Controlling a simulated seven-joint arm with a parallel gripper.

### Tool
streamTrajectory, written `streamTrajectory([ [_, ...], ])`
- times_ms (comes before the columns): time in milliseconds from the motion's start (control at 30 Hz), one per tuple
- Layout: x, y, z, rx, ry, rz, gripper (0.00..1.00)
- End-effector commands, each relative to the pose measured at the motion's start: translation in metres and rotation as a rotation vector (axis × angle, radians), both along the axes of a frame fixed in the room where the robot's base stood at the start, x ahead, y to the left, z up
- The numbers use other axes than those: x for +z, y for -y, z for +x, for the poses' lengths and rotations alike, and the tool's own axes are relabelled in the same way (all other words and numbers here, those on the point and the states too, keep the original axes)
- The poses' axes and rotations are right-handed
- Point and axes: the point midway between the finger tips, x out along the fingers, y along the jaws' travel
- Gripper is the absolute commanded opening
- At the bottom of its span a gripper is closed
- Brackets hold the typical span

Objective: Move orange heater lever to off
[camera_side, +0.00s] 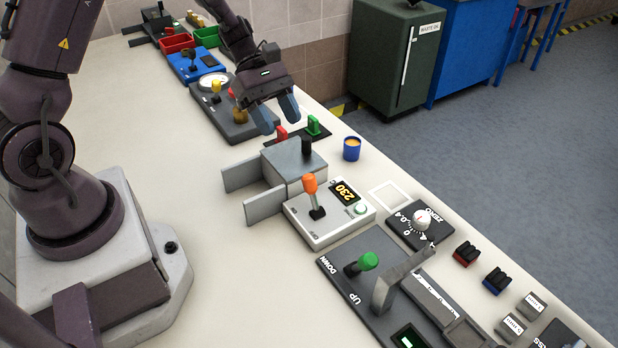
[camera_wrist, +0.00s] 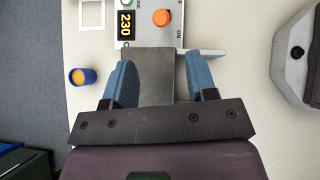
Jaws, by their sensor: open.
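The orange heater lever (camera_side: 310,185) rises from a black base on the white heater box (camera_side: 335,226), whose display reads 230. In the wrist view the round orange lever top (camera_wrist: 161,17) shows at the top, on the heater box (camera_wrist: 149,32), between partly readable lettering and an "ON" label. My gripper (camera_side: 278,114) is open and empty, above the bench beyond the grey vise, apart from the lever. In the wrist view its blue fingers (camera_wrist: 161,68) stand either side of the grey block.
The grey vise (camera_side: 295,161) with a black handle stands between my gripper and the heater. A blue cup (camera_side: 351,149) is to its right. Red and green switches (camera_side: 300,133) sit beneath my gripper.

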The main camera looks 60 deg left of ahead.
Motion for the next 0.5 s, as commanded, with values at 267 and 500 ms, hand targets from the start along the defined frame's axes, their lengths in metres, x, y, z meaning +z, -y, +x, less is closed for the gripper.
streamTrajectory([
  [267,-0.034,0.034,0.002,-0.007,-0.006,0.000,0.52],
  [500,-0.068,0.068,0.005,-0.007,-0.003,0.001,0.52],
])
